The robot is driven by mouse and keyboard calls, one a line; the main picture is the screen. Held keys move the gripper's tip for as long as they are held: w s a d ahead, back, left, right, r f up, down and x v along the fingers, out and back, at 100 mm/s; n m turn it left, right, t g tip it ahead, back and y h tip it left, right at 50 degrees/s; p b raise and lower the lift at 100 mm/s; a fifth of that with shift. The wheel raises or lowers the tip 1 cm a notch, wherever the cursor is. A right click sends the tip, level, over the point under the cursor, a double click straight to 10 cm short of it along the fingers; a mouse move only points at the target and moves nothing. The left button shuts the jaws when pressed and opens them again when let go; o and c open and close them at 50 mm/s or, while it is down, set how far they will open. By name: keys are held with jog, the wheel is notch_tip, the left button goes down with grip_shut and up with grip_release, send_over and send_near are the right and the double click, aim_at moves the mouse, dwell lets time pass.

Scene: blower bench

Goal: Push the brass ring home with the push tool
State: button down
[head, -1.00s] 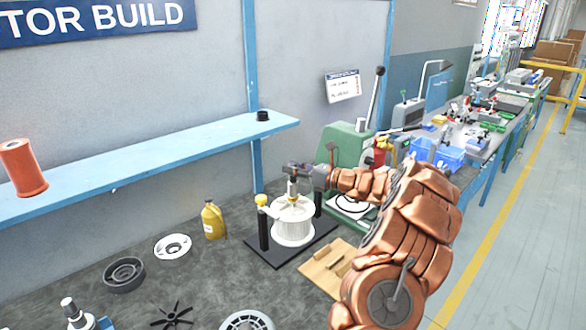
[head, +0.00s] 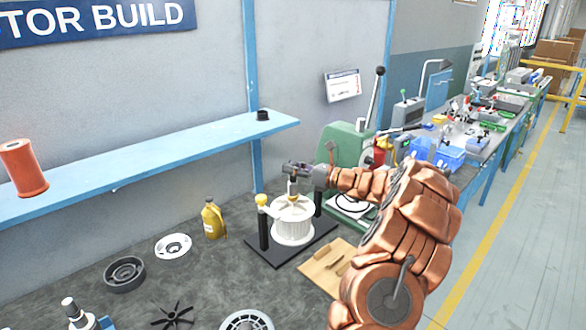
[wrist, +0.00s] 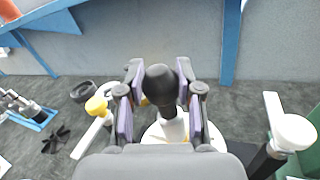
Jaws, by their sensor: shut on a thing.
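My gripper (head: 297,166) is shut on the push tool, whose round black knob (wrist: 161,84) sits between the purple finger pads in the wrist view. The tool's pale shaft (head: 292,186) points down over the middle of the white cylindrical part (head: 292,228). A small brass-coloured piece, likely the brass ring (head: 293,199), shows at the top centre of this part, right under the tool. I cannot tell whether tool and ring touch, or how deep the ring sits. In the wrist view, the knob and fingers hide the ring.
The white part stands on a black base (head: 268,254) between two dark posts, one with a yellow knob (head: 261,199). A wooden block (head: 322,272) lies in front. A yellow bottle (head: 213,220) stands left, and a green press (head: 345,150) stands behind right.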

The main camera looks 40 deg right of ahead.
jog(key=shift+r+p, duration=2.55)
jog(key=shift+r, duration=0.75)
